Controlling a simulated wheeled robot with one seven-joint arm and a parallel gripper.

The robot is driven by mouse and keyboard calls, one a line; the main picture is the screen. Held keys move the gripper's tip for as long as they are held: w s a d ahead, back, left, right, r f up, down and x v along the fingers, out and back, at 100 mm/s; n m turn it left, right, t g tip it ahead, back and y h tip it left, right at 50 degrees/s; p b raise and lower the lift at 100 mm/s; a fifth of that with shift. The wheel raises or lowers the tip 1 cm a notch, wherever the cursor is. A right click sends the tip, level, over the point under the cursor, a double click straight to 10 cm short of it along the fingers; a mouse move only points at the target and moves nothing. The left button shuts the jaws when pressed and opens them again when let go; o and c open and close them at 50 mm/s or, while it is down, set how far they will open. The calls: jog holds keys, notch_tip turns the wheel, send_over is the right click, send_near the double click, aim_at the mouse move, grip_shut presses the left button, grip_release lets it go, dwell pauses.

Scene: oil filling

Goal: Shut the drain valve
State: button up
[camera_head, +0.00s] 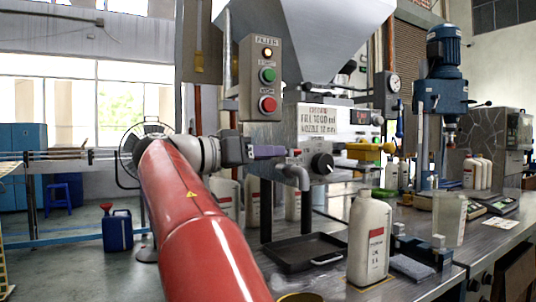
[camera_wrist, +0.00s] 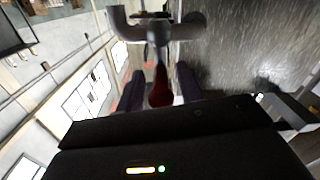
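The drain valve shows in the wrist view as a grey metal body (camera_wrist: 160,32) with a red handle (camera_wrist: 160,92) pointing toward my wrist. A curved grey drain pipe (camera_head: 304,190) hangs below the machine's front in the head view. My gripper (camera_head: 284,151) is at the machine's left side, by the top of this pipe. In the wrist view its two purple fingers (camera_wrist: 160,84) stand apart, one on each side of the red handle, with a gap visible. The gripper looks open. In the head view the fingers largely hide the handle.
A black tray (camera_head: 290,262) lies on the bench below the pipe. A white bottle (camera_head: 369,240) stands to its right. A black knob (camera_head: 322,163) and a yellow fitting (camera_head: 364,152) are right of my gripper. A button box (camera_head: 266,78) is above.

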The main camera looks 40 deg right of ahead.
jog(key=a, duration=0.7)
jog(key=shift+w, duration=0.35)
